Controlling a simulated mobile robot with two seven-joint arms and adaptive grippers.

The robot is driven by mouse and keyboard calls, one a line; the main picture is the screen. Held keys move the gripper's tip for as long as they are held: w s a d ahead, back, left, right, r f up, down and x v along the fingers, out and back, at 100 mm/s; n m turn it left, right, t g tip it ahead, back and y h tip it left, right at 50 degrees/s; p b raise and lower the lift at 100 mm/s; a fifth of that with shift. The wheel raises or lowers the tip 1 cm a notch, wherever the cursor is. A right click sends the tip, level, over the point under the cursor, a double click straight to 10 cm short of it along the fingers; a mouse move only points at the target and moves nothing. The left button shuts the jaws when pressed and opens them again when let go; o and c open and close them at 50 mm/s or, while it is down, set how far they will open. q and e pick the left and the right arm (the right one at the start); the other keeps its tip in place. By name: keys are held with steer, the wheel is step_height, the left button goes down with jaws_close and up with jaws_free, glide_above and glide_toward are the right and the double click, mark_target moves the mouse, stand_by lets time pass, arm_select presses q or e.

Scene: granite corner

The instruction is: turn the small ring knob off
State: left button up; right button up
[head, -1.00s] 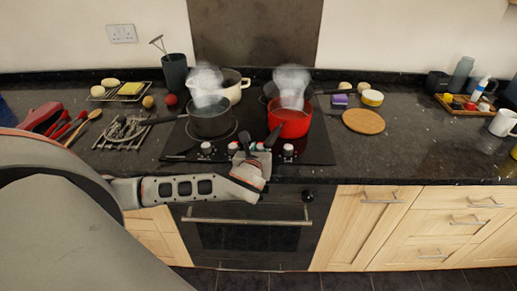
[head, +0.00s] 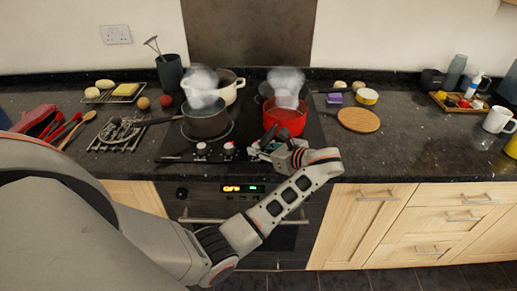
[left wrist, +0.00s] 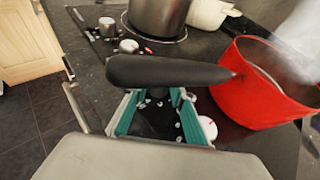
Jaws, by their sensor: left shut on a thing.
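The hob's knobs stand in a row along its front edge. Two knobs, left (head: 201,148) and second (head: 229,148), show in the head view. In the left wrist view a knob (left wrist: 127,45) shows beyond my fingers and another, white-topped knob (left wrist: 207,128) shows beside them. My left gripper (head: 257,149) is at the row, right of the second knob. In the left wrist view its teal fingers (left wrist: 158,108) pass under a black pot handle (left wrist: 165,71), which hides the tips. They are shut at the place of the small ring knob, which is itself hidden. My right gripper is not in view.
The red pot (head: 286,120) steams just behind my left gripper, its handle close over the fingers. A grey saucepan (head: 205,122) and a white pot (head: 228,88) stand to the left. The oven display (head: 238,188) is lit below. A round board (head: 358,119) lies right.

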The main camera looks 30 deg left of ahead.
arm_select(q)
steer(key=shift+w+n+g+y, duration=0.2)
steer(key=shift+n+g+y, duration=0.1)
steer(key=shift+n+g, duration=0.75)
steer(key=shift+a+r, duration=0.1)
steer(key=shift+r, duration=0.05)
steer(key=o, duration=1.1)
